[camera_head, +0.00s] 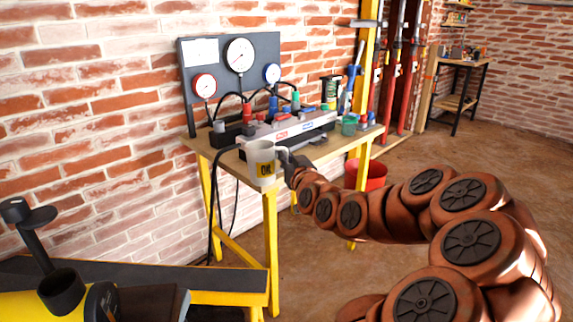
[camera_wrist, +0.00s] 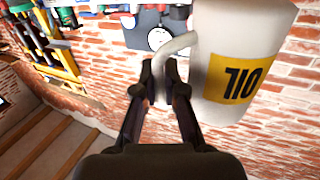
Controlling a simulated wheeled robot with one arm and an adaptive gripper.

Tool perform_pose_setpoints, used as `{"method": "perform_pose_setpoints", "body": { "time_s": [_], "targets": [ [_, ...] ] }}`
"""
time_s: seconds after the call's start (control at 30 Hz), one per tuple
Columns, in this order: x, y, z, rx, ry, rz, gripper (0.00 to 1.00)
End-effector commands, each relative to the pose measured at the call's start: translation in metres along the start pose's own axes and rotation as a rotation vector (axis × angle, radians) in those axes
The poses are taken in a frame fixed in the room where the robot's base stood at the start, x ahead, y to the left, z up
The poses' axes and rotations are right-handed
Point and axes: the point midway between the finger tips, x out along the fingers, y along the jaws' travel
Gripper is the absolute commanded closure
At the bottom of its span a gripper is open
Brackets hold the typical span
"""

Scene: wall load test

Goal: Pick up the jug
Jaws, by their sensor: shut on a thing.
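The jug (camera_head: 261,150) is a white, mug-like vessel with a yellow "OIL" label. In the head view it is upright at the front left corner of the workbench; I cannot tell whether its base touches the top. In the wrist view the jug (camera_wrist: 240,35) fills the upper right, its label upside down. My gripper (camera_head: 289,160) is at the jug's right side, on its handle. In the wrist view my gripper's fingers (camera_wrist: 159,78) are closed around the curved white handle (camera_wrist: 180,43). The far side of the jug is hidden.
The workbench (camera_head: 338,145) has yellow legs and carries a long grey device (camera_head: 290,132), a gauge panel (camera_head: 262,50) and several bottles and tools. A red bucket (camera_head: 375,178) stands behind my arm. A yellow-edged bench (camera_head: 215,283) is at lower left. Brown floor is open at right.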

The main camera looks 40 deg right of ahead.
Motion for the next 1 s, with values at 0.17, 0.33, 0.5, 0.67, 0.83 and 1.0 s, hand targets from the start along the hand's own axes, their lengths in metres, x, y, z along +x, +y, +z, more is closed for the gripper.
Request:
{"method": "perform_pose_setpoints", "body": {
  "time_s": [0.17, 0.33, 0.5, 0.67, 0.83, 1.0],
  "targets": [
    [-0.008, -0.002, 0.003, -0.002, 0.002, 0.001, 1.0],
    [-0.015, -0.004, 0.002, -0.001, 0.004, 0.002, 1.0],
    [-0.023, -0.006, 0.0, 0.0, 0.002, 0.001, 1.0],
    [-0.029, -0.009, -0.001, 0.0, 0.002, 0.001, 1.0],
    [-0.034, -0.01, -0.002, 0.0, 0.002, 0.001, 1.0],
    [-0.037, -0.011, -0.003, 0.001, 0.001, 0.002, 1.0]
  ]
}}
